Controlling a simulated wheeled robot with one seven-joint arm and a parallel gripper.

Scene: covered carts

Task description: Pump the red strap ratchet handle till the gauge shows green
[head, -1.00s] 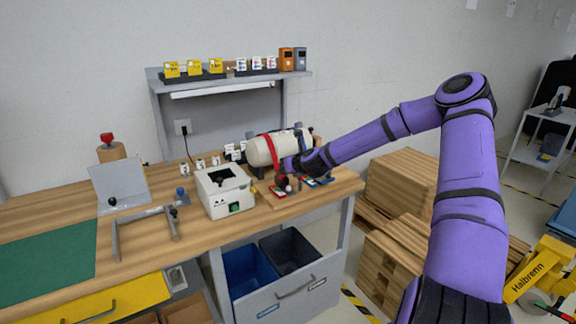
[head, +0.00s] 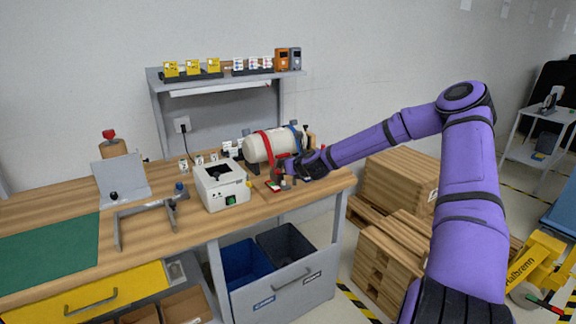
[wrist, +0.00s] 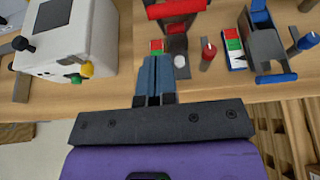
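The red strap (head: 267,147) wraps a cream cylinder (head: 256,150) on the bench's right end. In the wrist view the red ratchet handle (wrist: 176,9) shows at the top edge, with its dark ratchet body below it. The tips are beside the gauge and below the handle in the picture, apart from the handle. In the head view my gripper (head: 281,170) partly hides the ratchet.
A blue ratchet (wrist: 268,52) with its own gauge (wrist: 233,47) stands to the right. Small posts with red (wrist: 208,50) and blue (wrist: 303,44) tops stand close by. A white box (head: 222,186) with knobs is left of the ratchets. The bench front edge is near.

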